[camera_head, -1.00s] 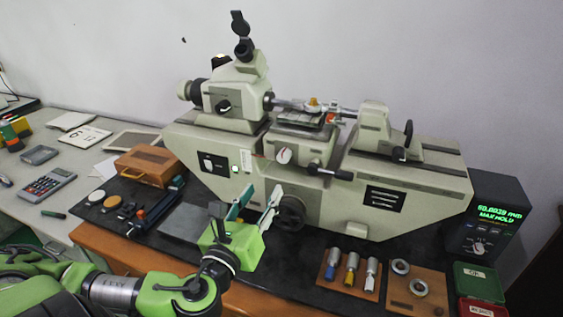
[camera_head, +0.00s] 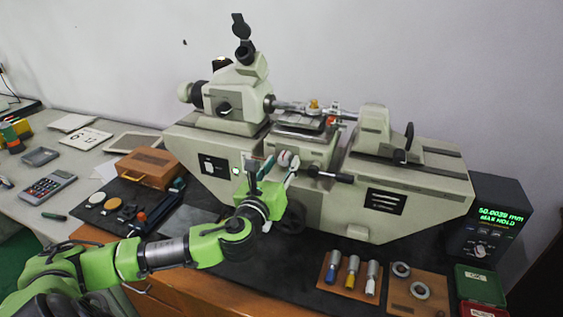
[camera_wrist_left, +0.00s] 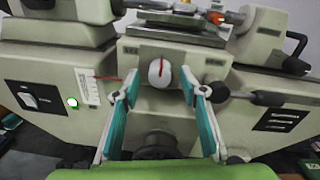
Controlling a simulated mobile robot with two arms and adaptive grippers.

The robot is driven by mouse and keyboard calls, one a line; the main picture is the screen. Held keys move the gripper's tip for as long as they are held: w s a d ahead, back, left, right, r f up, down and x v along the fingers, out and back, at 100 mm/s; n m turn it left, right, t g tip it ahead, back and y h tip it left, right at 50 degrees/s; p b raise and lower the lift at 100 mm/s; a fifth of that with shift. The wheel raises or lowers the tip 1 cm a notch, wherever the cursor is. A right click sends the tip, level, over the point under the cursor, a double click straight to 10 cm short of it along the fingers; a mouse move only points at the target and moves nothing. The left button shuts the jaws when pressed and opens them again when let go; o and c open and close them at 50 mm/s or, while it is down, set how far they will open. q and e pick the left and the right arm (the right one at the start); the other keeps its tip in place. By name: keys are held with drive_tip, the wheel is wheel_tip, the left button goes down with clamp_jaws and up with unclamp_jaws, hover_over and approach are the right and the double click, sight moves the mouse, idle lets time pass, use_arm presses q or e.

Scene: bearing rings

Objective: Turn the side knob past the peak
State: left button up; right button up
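The white round knob (camera_head: 284,158) with a red line sits on the front of the measuring machine's central carriage (camera_head: 303,146). In the left wrist view the knob (camera_wrist_left: 160,72) is centred, its red line close to upright. My left gripper (camera_head: 273,167) is in front of the carriage with its teal-padded fingers spread. In the wrist view the open fingers (camera_wrist_left: 160,86) stand left and right of the knob, with a gap on both sides; I cannot tell how far their tips reach. A black-ended lever (camera_wrist_left: 258,97) sticks out just right of the right finger. My right gripper is not in view.
A dark handwheel (camera_head: 292,217) is below the gripper. The display box (camera_head: 484,225) at right shows green digits and MAX HOLD. Gauge pins on a wooden block (camera_head: 348,277) and rings on a board (camera_head: 416,291) lie in front. A wooden case (camera_head: 147,167) is at left.

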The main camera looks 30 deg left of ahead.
use_arm(q)
drive_tip(key=shift+w, duration=0.1)
drive_tip(key=c, duration=1.1)
drive_tip(key=shift+n, duration=0.4)
drive_tip(key=n, duration=0.3)
drive_tip(key=shift+n, duration=0.4)
drive_tip(key=n, duration=0.4)
drive_tip(key=shift+r+n, duration=0.1)
drive_tip(key=shift+n, duration=0.2)
drive_tip(key=n, duration=0.4)
drive_tip(key=shift+a, duration=0.1)
drive_tip(key=shift+n+p, duration=0.5)
drive_tip(key=shift+n, duration=2.1)
